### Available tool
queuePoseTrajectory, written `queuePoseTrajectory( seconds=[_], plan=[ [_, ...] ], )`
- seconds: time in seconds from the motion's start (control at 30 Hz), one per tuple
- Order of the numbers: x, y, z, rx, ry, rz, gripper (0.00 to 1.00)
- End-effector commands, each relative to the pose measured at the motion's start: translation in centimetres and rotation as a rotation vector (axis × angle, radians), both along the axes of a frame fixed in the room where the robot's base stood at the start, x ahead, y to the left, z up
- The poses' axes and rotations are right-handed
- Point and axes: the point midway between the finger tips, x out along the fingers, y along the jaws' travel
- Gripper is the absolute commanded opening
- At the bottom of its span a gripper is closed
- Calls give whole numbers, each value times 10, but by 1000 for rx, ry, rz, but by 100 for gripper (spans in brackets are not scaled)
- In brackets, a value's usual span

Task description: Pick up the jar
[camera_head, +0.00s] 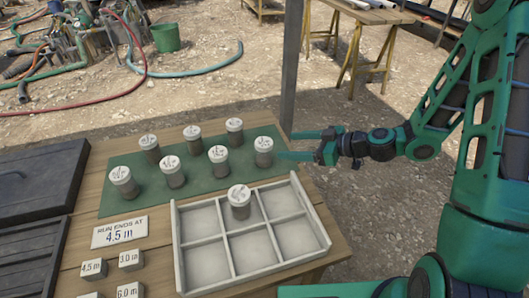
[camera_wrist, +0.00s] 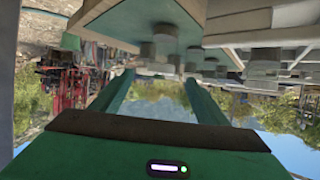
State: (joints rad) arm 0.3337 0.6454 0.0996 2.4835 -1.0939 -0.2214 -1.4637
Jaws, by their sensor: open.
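Several grey jars with pale, marked lids stand upright on a green mat (camera_head: 205,187) on the wooden table. The nearest to my gripper is the right front jar (camera_head: 263,152); another jar (camera_head: 234,131) stands behind it. One more jar (camera_head: 239,201) stands in the back middle of the divided white tray (camera_head: 178,250). My gripper (camera_head: 291,144) is open and empty, just right of the mat's right edge, with its fingers pointing left toward the right front jar. In the upside-down wrist view, jars (camera_wrist: 162,42) show beyond my open gripper (camera_wrist: 157,78); their lids are unreadable there.
A sign (camera_head: 119,231) reads "RUN ENDS AT 4.5 m"; labelled blocks (camera_head: 93,269) sit in front of it. Dark panels (camera_head: 40,185) lie at left. A post (camera_head: 291,65) rises behind the table, close to my gripper. A trestle table (camera_head: 365,18) stands farther back.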

Motion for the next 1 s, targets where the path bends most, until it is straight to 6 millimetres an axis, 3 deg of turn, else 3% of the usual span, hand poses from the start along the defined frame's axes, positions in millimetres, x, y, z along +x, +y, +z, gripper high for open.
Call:
queuePoseTrajectory(
  seconds=[1.0],
  plan=[
    [46, 89, -39, 11, -14, -4, 68]
  ],
)
